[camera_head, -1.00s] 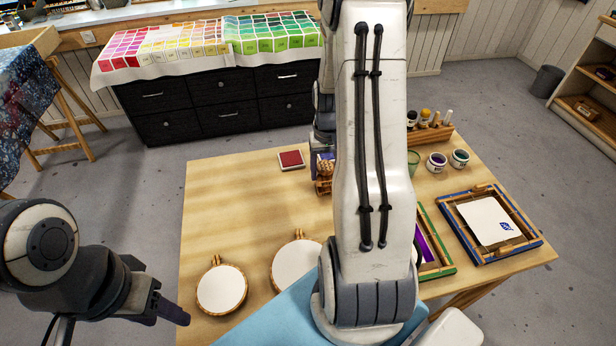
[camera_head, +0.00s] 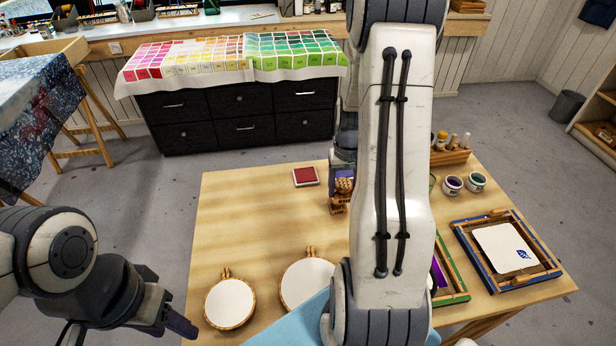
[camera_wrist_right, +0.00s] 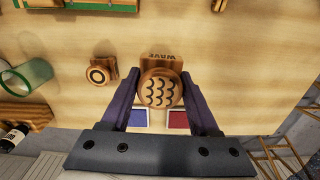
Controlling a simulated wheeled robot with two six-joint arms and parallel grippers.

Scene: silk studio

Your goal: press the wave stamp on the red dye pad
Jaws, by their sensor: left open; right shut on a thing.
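The wave stamp (camera_wrist_right: 160,89) is a round wooden piece with dark wave marks on its top. My right gripper (camera_wrist_right: 160,85) is shut on it, close to a wooden block lettered WAVE (camera_wrist_right: 162,57). In the head view the stamp (camera_head: 344,185) shows at the right gripper's tip, just above a wooden block (camera_head: 338,206); I cannot tell whether they touch. The red dye pad (camera_head: 306,176) lies left of the stamp on the table; it also shows in the wrist view (camera_wrist_right: 178,120). My left gripper (camera_head: 178,324) is open and empty, off the table's left front corner.
A blue pad (camera_wrist_right: 134,117) sits beside the red one. A circle stamp (camera_wrist_right: 102,74) stands nearby. Two round hoops (camera_head: 229,304) lie at the front. A blue-framed screen (camera_head: 553,268) and dye jars (camera_head: 453,185) are at the right. The table's left middle (camera_head: 250,220) is clear.

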